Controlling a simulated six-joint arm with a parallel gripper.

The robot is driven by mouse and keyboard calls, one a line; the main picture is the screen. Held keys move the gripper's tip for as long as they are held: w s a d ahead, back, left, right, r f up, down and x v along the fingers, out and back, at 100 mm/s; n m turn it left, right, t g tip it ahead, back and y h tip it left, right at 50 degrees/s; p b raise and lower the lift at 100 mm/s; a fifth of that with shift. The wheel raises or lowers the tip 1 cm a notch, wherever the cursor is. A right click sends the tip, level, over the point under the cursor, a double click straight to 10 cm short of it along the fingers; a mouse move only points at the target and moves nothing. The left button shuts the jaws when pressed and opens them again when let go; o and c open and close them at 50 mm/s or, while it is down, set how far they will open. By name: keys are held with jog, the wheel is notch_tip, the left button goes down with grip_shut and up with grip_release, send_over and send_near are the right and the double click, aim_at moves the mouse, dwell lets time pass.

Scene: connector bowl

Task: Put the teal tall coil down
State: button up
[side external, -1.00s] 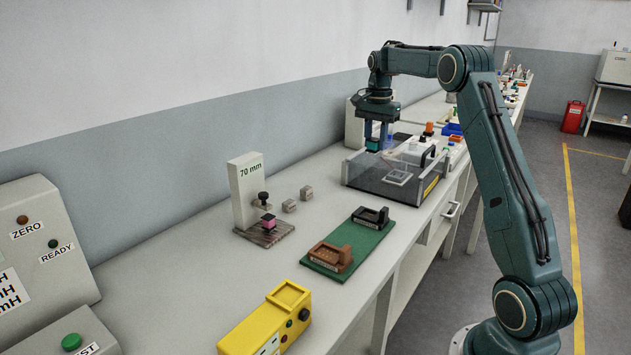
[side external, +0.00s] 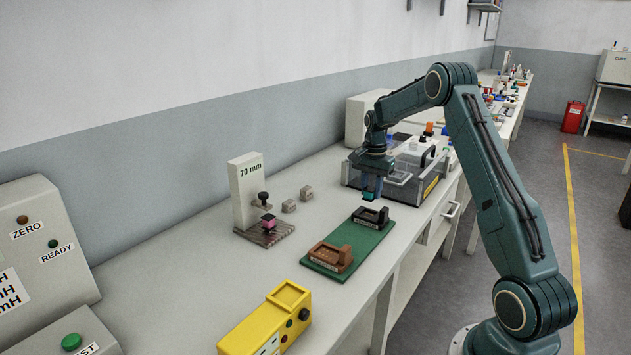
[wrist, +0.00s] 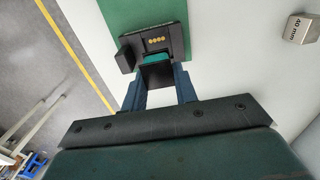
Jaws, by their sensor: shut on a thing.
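The teal tall coil (side external: 368,196) is between the fingers of my gripper (side external: 372,188), which is shut on it. In the side view it hangs just above the black holder (side external: 370,217) at the far end of the green mat (side external: 345,243). In the wrist view my gripper (wrist: 158,85) has a dark face in its grip, with a teal strip of the coil (wrist: 156,58) beyond it. The black holder (wrist: 160,38) with a row of gold contacts lies just past the coil. I cannot tell whether they touch.
A brown holder (side external: 331,257) sits at the near end of the mat. A clear-walled grey case (side external: 425,178) stands behind my gripper. A 70 mm post (side external: 246,190) and small grey blocks (side external: 289,206) stand left. A yellow device (side external: 265,325) is in front.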

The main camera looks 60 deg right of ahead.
aim_at(370, 202)
jog(key=shift+f, duration=2.45)
jog(key=shift+f, duration=0.1)
jog(key=o, duration=0.7)
notch_tip(370, 202, up, 12)
jog(key=shift+r, duration=0.1)
